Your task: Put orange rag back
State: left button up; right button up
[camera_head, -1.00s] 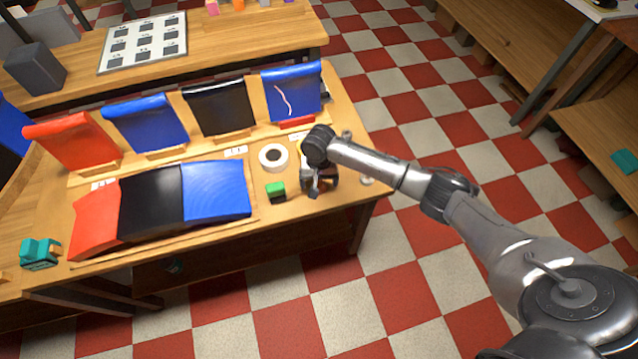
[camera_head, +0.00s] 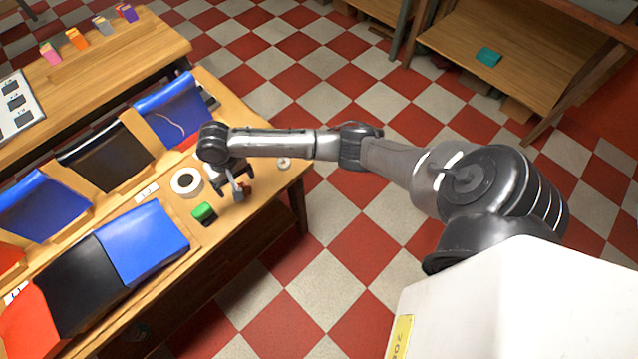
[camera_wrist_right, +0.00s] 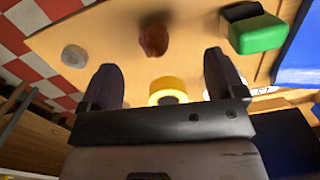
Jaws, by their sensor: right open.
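A small crumpled orange-brown piece, which looks like the orange rag (camera_wrist_right: 153,40), lies on the wooden table in the right wrist view. It sits beyond and between my right fingertips, apart from them. In the head view only a small reddish bit shows beside the gripper. My left gripper is not in view.
Near the gripper are a white tape roll (camera_head: 186,182), a green-and-black block (camera_head: 204,212), a yellow ring (camera_wrist_right: 168,88) and a small pale disc (camera_head: 284,163). Blue (camera_head: 142,240) and black (camera_head: 82,285) panels lie to the left. Small coloured items stand on the back table (camera_head: 77,38).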

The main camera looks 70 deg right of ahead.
jog(key=s+a+f+n+t+y, duration=0.1)
jog(key=s+a+f+n, duration=0.2)
jog(key=s+a, duration=0.3)
jog(key=s+a+f+n+t, duration=0.1)
jog(key=s+a+f+n, duration=0.2)
jog(key=s+a, duration=0.35)
jog(key=s+d+r+n+t, duration=0.1)
jog(key=s+r, duration=0.1)
jog(key=s, duration=0.6)
jog(key=s+d+r+n+t+h, duration=0.1)
jog(key=s+d+r, duration=0.1)
jog(key=s, duration=0.7)
jog(key=shift+d+r, duration=0.15)
jog(key=shift+d, duration=0.15)
